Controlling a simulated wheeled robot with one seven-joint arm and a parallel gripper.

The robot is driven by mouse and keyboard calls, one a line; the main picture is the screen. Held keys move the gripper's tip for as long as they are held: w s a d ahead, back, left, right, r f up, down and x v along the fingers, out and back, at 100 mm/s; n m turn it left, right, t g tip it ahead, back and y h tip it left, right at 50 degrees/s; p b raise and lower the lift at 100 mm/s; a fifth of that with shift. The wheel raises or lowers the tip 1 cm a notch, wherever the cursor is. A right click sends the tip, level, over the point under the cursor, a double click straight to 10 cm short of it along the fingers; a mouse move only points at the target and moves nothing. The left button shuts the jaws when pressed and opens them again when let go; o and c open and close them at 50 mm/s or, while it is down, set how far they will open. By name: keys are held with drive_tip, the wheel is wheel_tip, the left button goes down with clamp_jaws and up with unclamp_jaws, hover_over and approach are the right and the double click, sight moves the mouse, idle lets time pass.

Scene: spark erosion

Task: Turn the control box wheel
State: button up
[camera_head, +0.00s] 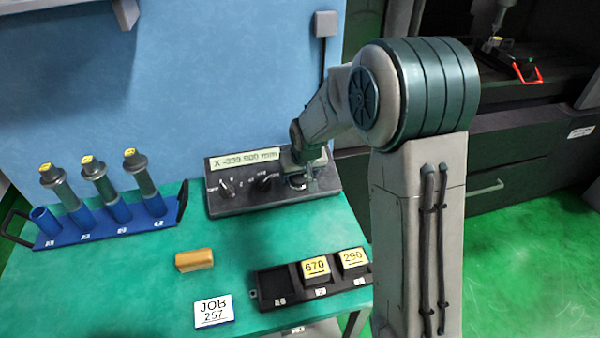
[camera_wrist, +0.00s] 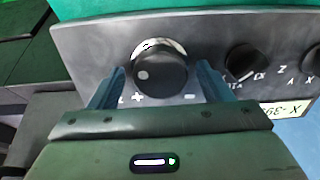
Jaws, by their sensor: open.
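The control box (camera_head: 225,205) is a dark panel at the back of the green table. Its lit display (camera_head: 245,158) reads about "X -239.900 mm", though the digits are blurred. The wheel (camera_wrist: 160,72) is a round black knob with a light dimple on its face, at the box's right end in the head view. My gripper (camera_wrist: 160,85) is open, with one finger on each side of the wheel. I cannot tell whether the fingers touch it. In the head view my gripper (camera_head: 308,178) partly hides the wheel. Plus and minus marks show beside the wheel.
Two smaller knobs (camera_head: 266,181) (camera_head: 226,189) sit left of the wheel in the head view. A blue rack (camera_head: 95,230) with several cylinders stands left. An orange block (camera_head: 194,260), a JOB 257 card (camera_head: 214,311) and a black tray (camera_head: 270,287) with yellow-topped blocks lie in front.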

drive_tip(key=c, duration=1)
drive_tip(key=shift+o, duration=0.2)
drive_tip(key=shift+m+b, duration=0.3)
